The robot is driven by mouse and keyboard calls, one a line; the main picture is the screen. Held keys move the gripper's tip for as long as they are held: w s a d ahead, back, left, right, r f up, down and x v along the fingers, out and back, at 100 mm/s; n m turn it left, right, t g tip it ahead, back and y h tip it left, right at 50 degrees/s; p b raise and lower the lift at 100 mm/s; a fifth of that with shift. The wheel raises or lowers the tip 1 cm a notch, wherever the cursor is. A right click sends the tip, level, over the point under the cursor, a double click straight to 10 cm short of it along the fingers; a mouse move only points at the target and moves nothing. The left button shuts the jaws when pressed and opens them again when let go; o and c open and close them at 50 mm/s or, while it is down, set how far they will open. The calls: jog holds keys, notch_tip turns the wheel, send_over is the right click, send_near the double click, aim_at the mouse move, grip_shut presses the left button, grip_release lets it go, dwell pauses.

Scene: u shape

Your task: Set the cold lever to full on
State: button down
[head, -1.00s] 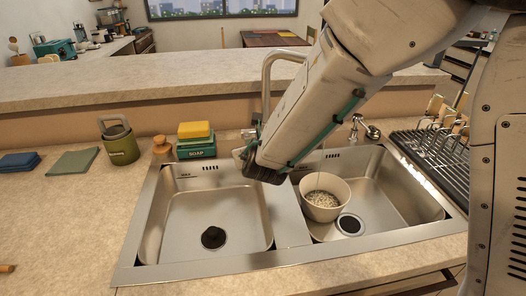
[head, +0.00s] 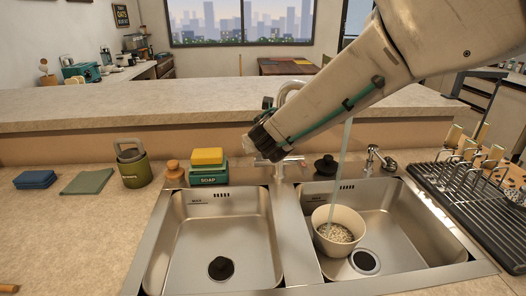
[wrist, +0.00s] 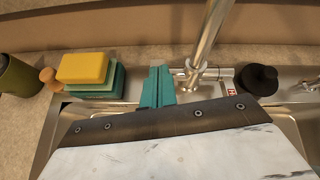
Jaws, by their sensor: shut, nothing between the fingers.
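The faucet (head: 279,172) stands behind the divider of the double sink; its tall spout also shows in the wrist view (wrist: 214,30). A metal lever (wrist: 220,72) extends right from its base, with a small red mark (wrist: 231,92) below it. The cold lever cannot be made out; the left side of the faucet is largely hidden by my gripper. My gripper (wrist: 160,72) shows as teal fingers, shut and empty, just left of the faucet base. I cannot tell whether they touch it. Water (head: 344,160) runs into a bowl (head: 339,230) in the right basin.
A black stopper (head: 326,166) and a small metal fixture (head: 376,160) are to the right. A dish rack (head: 470,195) stands at far right.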

jog(key=shift+w+a+r, duration=0.1)
jog(key=shift+w+r, duration=0.25)
jog(key=shift+w, duration=0.15)
jog(key=shift+w+r, duration=0.1)
jog(key=shift+r, duration=0.05)
